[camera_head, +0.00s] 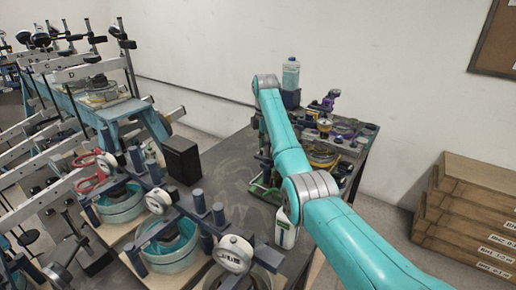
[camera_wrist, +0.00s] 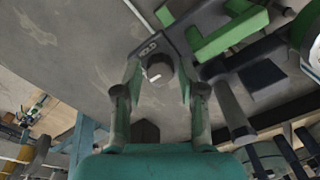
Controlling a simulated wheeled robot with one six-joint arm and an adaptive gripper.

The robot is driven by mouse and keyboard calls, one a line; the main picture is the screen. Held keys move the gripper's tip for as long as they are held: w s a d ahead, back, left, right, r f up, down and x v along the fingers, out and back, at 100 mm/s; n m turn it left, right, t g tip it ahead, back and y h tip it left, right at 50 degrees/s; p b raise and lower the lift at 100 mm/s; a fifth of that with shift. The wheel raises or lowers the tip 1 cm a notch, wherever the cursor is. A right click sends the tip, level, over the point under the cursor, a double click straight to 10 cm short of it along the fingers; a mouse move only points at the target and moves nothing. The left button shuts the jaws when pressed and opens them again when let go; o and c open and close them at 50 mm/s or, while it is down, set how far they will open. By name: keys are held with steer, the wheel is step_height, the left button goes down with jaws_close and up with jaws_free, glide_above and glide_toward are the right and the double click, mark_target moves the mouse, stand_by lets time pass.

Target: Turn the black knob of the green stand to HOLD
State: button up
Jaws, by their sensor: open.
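In the wrist view, the black knob (camera_wrist: 160,72) sits between the two fingers of my gripper (camera_wrist: 157,62), which is open around it. I cannot tell whether either finger touches the knob. A small pale mark shows on the knob. A label reading HOLD (camera_wrist: 148,48) lies just above the knob on a dark plate. The green stand (camera_wrist: 232,36) shows as green bars at the upper right. In the head view, part of the green stand (camera_head: 265,190) shows beside my arm; the knob and my gripper are hidden there.
A white bottle (camera_head: 286,230) stands close to my arm in the head view. Purple and black devices crowd the bench (camera_head: 224,168) behind the arm. Several clamps and dial gauges (camera_head: 233,253) fill the left. Bare bench top lies left of the stand.

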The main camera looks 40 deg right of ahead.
steer(key=shift+f, duration=0.25)
jaws_close()
